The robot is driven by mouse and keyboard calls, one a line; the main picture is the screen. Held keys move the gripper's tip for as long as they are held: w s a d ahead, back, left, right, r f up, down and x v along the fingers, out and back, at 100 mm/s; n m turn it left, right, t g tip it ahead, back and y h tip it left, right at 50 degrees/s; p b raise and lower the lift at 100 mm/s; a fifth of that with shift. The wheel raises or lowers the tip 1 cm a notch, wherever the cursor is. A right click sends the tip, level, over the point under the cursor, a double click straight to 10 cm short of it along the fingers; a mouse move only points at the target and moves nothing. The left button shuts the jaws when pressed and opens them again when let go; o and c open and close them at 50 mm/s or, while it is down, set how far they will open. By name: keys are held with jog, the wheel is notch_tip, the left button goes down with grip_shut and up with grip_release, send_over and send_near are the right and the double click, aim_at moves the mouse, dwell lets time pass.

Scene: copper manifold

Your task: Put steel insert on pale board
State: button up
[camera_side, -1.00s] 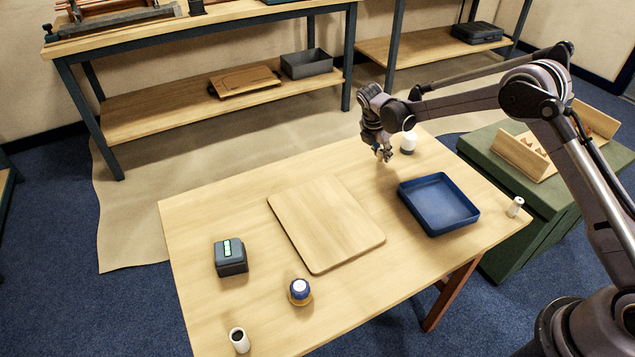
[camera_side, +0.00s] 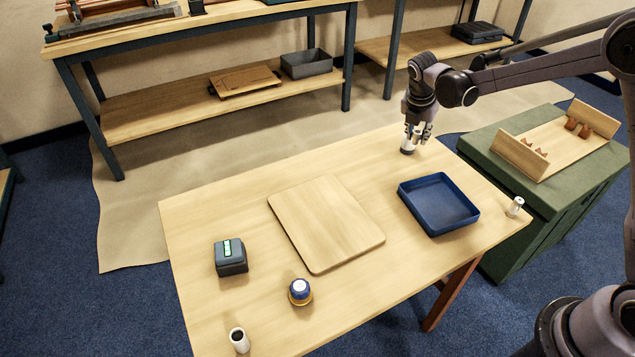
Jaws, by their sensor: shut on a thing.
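The pale board (camera_side: 326,224) lies flat in the middle of the wooden table, with nothing on it. My gripper (camera_side: 414,138) is at the back right of the table, behind the blue tray. It is shut on a small white cylinder with a dark base (camera_side: 407,149), which stands upright at table level. My fingers hide most of its upper part. Another small pale cylinder (camera_side: 515,206) stands at the table's right corner, and a white one with a dark top opening (camera_side: 239,341) at the front left. I cannot tell by looks which is the steel insert.
A blue tray (camera_side: 402,198), empty, lies between my gripper and the front edge, right of the board. A dark box with a green display (camera_side: 231,262) and a blue-and-white knob on a yellowish base (camera_side: 300,291) stand left and front of the board. The table's back left is clear.

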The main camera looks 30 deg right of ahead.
jog(key=s+a+r+n+t+y, duration=0.1)
jog(key=s+a+n+y, duration=0.15)
jog(key=a+n, duration=0.45)
jog(key=s+a+n+t+y, duration=0.1)
jog(key=s+a+n+t, duration=0.15)
jog(key=a, duration=0.75)
send_over(322, 212)
jog(key=s, duration=0.1)
jog(key=shift+n+g+h, duration=0.25)
jog(key=shift+n+g, duration=0.1)
jog(key=shift+g, duration=0.1)
jog(key=f, duration=0.6)
jog(key=shift+s+f, duration=0.2)
jog(key=shift+f, duration=0.05)
jog(key=shift+a+f, duration=0.2)
jog(key=shift+f, duration=2)
jog(key=o, duration=0.9)
jog(key=shift+f, duration=0.1)
jog(key=shift+o, duration=0.2)
